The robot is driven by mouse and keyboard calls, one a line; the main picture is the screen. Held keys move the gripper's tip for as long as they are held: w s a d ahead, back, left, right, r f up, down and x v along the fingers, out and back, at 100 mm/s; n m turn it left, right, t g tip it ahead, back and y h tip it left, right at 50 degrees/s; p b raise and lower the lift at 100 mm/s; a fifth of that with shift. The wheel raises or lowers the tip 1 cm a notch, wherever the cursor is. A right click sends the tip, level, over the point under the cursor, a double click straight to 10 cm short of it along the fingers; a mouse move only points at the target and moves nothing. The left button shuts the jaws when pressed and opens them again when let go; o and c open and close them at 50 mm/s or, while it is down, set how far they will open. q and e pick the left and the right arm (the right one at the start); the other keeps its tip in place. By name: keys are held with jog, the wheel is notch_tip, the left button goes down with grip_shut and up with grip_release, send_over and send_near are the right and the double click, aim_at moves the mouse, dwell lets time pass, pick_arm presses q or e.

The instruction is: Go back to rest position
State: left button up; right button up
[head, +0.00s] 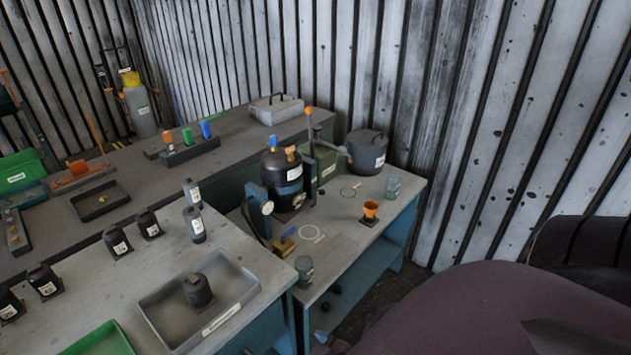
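Neither of my grippers can be made out in the head view. A large dark purple and black rounded shape fills the lower right corner; I cannot tell what it is, and it hides the floor there.
A grey tray (244,283) holding a dark canister (197,290) lies on the near bench, with a green tray (100,342) at its lower left. A corrugated wall stands behind.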

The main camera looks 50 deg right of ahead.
jog(key=shift+s+d+f+m, duration=0.2)
jog(key=shift+s+d+m, duration=0.15)
jog(key=shift+m, duration=0.15)
jog(key=shift+w+a+f+b, duration=0.1)
jog(key=shift+w+f+b, duration=0.2)
jog(key=shift+b, duration=0.35)
jog(key=shift+w+f+b, duration=0.1)
jog(key=shift+f+b, duration=0.3)
jog(key=shift+b, duration=0.2)
